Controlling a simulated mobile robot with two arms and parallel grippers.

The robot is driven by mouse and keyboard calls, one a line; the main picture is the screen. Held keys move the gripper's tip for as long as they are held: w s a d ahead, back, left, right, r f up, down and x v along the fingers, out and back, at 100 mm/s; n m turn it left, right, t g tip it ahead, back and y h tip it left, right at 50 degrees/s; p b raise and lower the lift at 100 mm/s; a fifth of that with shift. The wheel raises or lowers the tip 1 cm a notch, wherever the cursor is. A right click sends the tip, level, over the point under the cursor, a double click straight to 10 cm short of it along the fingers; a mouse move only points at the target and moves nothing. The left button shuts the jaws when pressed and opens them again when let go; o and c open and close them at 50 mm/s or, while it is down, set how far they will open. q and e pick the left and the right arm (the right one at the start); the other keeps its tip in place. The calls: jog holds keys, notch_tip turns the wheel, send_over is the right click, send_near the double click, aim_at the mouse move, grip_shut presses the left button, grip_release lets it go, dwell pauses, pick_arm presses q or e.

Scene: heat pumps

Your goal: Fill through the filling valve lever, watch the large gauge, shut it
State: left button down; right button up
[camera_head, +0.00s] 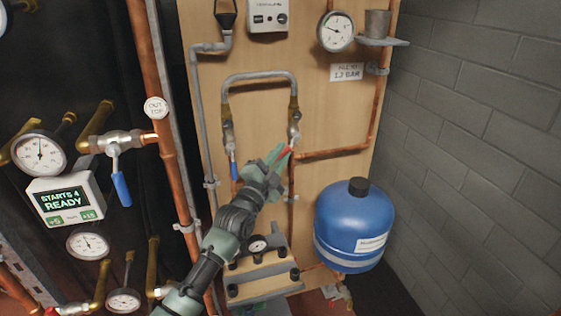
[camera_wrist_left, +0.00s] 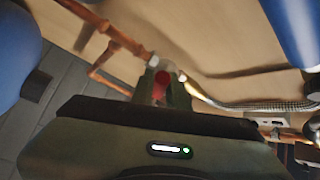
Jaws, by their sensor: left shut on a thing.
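The red filling valve lever (camera_head: 285,152) is on the right valve of a braided hose loop (camera_head: 260,76) on the wooden panel. My left gripper (camera_head: 280,160) is shut on this lever, which points down and to the left. The left wrist view also shows the red lever (camera_wrist_left: 160,86) between the fingers, partly hidden by them. A large round gauge (camera_head: 336,31) hangs at the upper right of the panel, its needle pointing to the upper left. A sign (camera_head: 346,72) below it reads about 1.2 bar. My right gripper is not in view.
A blue lever (camera_head: 233,170) hangs down on the left valve. A blue expansion tank (camera_head: 352,225) stands to the right. A second blue lever (camera_head: 121,188), a display reading "STARTS 4 READY" (camera_head: 62,200) and several gauges are at the left. A grey block wall (camera_head: 480,130) bounds the right.

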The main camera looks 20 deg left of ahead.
pick_arm(q)
jog(key=shift+d+f+n+t+b, duration=0.1)
jog(key=shift+f+n+t+b, duration=0.1)
jog(key=shift+n+t+b, duration=0.25)
jog(key=shift+w+r+b, duration=0.1)
jog(key=shift+b, duration=0.2)
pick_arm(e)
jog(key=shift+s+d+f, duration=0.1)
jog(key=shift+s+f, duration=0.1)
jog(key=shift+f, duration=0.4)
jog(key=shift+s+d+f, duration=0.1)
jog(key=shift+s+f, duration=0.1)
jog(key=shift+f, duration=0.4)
pick_arm(q)
jog(key=shift+n, duration=0.25)
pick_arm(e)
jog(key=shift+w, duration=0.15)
pick_arm(q)
jog(key=c, duration=1.5)
grip_release()
jog(key=shift+o, duration=0.6)
jog(key=shift+w+d, duration=0.1)
jog(key=shift+w, duration=0.05)
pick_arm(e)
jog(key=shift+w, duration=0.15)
